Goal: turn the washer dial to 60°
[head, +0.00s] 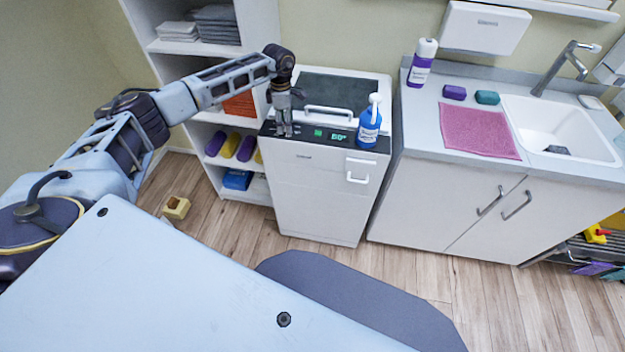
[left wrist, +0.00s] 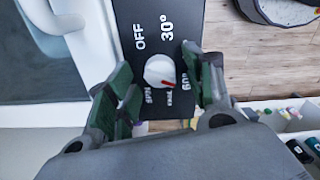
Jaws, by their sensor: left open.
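The washer (head: 320,185) is a white cabinet with a black control strip along its top front edge. Its dial (left wrist: 159,70) is a white round knob with a red mark, in the left wrist view. The red mark points to the lower right, toward a label beside the right finger that looks like 60°. OFF and 30° stand above the knob. My left gripper (left wrist: 160,91) is open, with one green-padded finger on each side of the dial; contact is unclear. In the head view my left gripper (head: 284,130) reaches down to the strip's left end and hides the dial.
A green display (head: 341,137) on the strip seems to read 60°. A blue spray bottle (head: 370,122) stands at the strip's right end. Shelves (head: 240,185) are left of the washer, and a sink counter (head: 430,145) is to its right.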

